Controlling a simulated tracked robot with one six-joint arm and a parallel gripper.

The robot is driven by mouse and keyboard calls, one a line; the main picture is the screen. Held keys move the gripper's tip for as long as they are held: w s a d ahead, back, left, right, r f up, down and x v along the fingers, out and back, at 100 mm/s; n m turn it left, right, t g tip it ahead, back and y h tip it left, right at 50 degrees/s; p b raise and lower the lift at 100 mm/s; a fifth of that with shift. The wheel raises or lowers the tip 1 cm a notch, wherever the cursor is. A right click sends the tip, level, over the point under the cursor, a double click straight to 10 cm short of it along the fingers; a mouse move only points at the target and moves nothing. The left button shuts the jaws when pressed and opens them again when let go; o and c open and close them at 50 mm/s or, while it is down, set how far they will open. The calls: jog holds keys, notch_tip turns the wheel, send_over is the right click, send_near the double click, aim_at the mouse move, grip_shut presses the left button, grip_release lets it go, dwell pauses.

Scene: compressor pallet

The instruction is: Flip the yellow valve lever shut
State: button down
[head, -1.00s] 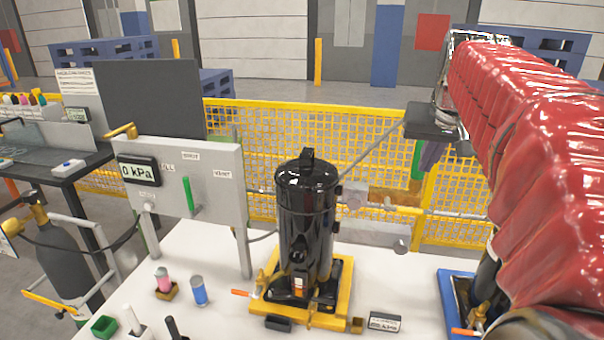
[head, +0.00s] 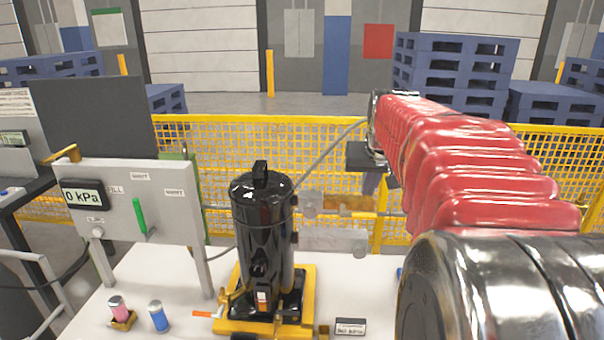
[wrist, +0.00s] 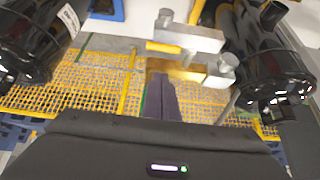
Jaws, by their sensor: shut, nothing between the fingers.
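In the head view a yellow lever (head: 63,154) sits at the top left corner of the grey valve panel (head: 160,200). The panel carries a 0 kPa display (head: 85,196) and a green lever (head: 140,216). A short yellow bar (wrist: 163,47) shows in the wrist view beside a grey metal block (wrist: 195,36). I cannot tell which yellow part is the valve lever. My gripper, with dark purple fingers (head: 372,183), is shut and empty, right of the black compressor (head: 262,235) and far right of the panel. In the wrist view its fingers (wrist: 161,76) point toward the bar, apparently apart from it.
The compressor stands on a yellow base (head: 308,290) on a white surface (head: 190,275), between the panel and my arm. The wrist view shows black cylinders (wrist: 40,35) (wrist: 270,55) on both sides. A yellow mesh fence (head: 220,140) runs behind.

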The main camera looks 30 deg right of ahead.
jog(key=shift+f, duration=2.45)
